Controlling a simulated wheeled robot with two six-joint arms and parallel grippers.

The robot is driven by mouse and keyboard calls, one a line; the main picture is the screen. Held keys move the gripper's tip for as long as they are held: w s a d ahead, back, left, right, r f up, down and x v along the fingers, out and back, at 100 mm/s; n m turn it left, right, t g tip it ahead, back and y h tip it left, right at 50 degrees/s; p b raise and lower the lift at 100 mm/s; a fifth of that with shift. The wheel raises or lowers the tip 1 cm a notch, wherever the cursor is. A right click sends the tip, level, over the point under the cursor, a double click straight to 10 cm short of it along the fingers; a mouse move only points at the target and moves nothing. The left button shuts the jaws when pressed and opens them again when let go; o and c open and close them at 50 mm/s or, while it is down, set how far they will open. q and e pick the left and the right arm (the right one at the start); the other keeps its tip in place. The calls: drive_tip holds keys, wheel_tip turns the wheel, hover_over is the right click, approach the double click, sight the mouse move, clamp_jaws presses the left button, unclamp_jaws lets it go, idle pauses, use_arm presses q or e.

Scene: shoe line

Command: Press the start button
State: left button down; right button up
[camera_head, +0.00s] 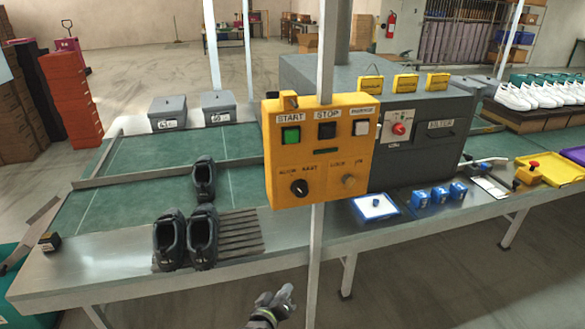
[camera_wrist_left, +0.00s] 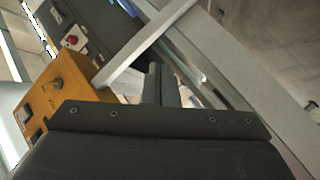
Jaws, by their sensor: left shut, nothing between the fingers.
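The yellow control box (camera_head: 320,150) hangs on a pale post. Its green start button (camera_head: 291,135) sits at the upper left under the START label. A black stop button (camera_head: 326,131) and a pale button (camera_head: 361,128) are to its right. My left gripper (camera_head: 285,296) is low in the head view, below the box and apart from it, shut and empty. In the left wrist view the shut fingers (camera_wrist_left: 160,82) point up the picture, with the yellow box (camera_wrist_left: 55,95) at the left. I cannot make out the green button there. My right gripper is not in view.
The pale post (camera_head: 317,245) stands close to my left gripper. Dark shoes (camera_head: 186,240) stand on the metal table (camera_head: 110,272) at the left. A grey machine (camera_head: 420,130) with a red knob is behind the box.

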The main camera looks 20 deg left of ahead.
use_arm(q)
drive_tip(key=w+d+r+n+t+p, duration=0.1)
drive_tip(key=r+t, duration=0.1)
drive_tip(key=r, duration=1.1)
drive_tip(key=w+d+r+n+t+p, duration=0.1)
drive_tip(key=r+n+t+p, duration=0.1)
drive_tip(key=r, duration=1)
drive_tip(key=w+d+r+n+t+h+p, duration=0.1)
drive_tip(key=r+t, duration=0.3)
drive_tip(key=r, duration=0.9)
drive_tip(key=shift+w+d+r+n+p, duration=0.2)
drive_tip(key=shift+w+r+n+p, duration=0.1)
drive_tip(key=shift+w+n+p, duration=0.2)
